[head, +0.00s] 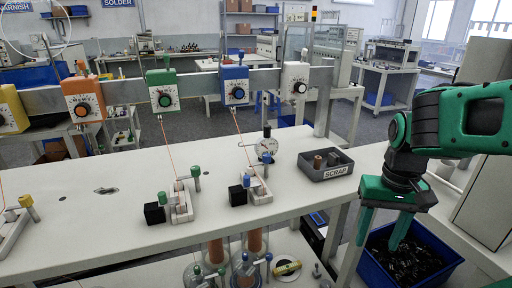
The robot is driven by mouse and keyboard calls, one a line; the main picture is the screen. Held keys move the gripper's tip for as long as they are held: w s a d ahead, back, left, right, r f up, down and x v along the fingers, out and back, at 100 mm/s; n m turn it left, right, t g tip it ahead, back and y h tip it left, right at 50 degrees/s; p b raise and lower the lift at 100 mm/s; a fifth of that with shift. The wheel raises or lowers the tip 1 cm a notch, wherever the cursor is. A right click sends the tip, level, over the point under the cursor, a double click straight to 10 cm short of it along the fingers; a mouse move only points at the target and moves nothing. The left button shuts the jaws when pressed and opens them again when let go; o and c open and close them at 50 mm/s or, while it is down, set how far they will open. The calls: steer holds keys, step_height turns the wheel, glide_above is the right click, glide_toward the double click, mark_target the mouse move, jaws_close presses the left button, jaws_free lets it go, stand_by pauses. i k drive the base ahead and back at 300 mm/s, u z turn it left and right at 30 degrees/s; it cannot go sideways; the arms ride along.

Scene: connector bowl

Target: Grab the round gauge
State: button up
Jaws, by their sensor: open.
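The round gauge (274,146) stands upright near the back edge of the white table (90,235), right of the middle of the view. It has a pale round dial and a dark knob on top. A blue-topped peg stands in front of it and hides part of its face. My gripper (377,242) is at the right, with its two green fingers pointing down and spread apart. It is open and empty, to the right of and nearer than the gauge, beyond the table's right edge.
A grey SCRAP tray (341,169) holding small cylinders sits between the gauge and my gripper. Fixtures with black blocks (155,213) stand left of the gauge. Coloured dial boxes (235,86) hang on a rail behind. A blue bin (372,277) lies below my gripper.

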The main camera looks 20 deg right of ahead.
mark_target(267, 143)
steer(key=u, duration=0.9)
steer(key=k, duration=1.6)
steer(key=z, duration=0.4)
steer(key=i, duration=1)
